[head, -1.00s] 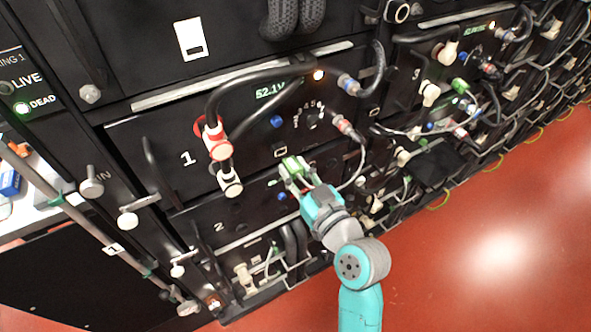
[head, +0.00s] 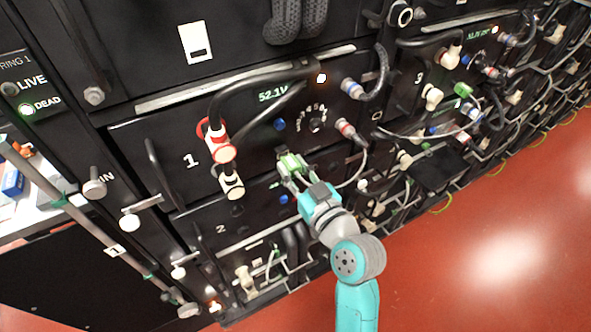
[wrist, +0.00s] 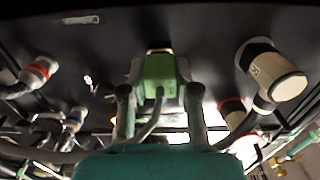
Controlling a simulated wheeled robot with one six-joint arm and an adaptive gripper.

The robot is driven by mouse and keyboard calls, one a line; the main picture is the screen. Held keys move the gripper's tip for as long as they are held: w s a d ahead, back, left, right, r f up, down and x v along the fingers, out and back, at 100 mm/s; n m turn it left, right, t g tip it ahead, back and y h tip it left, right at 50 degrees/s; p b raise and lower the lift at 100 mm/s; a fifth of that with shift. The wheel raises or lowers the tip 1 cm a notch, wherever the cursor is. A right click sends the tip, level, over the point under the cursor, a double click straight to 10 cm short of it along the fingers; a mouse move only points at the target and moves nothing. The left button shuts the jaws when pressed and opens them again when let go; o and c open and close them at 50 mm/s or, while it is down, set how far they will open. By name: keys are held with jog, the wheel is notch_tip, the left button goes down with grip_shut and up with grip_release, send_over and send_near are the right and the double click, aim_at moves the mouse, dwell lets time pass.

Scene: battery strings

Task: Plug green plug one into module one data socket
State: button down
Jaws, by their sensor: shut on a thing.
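My gripper (head: 292,176) is shut on a green plug (head: 291,163) at the lower edge of the module marked 1 (head: 258,130). In the wrist view the green plug (wrist: 160,74) sits between the two fingers, with a grey cable trailing from it toward me. The front of the plug is at a dark socket (wrist: 158,47) on the black panel. The plug hides most of the socket, and I cannot tell whether it is seated or only close to it.
A red-ringed connector (head: 223,150) and a white one (head: 232,185) stand out left of my gripper. Module 2 (head: 222,228) is below. Red floor (head: 480,250) lies open at the right.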

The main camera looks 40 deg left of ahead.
jog(key=shift+w+a, duration=0.25)
jog(key=shift+a, duration=0.35)
jog(key=c, duration=0.8)
grip_release()
jog(key=v, duration=1.2)
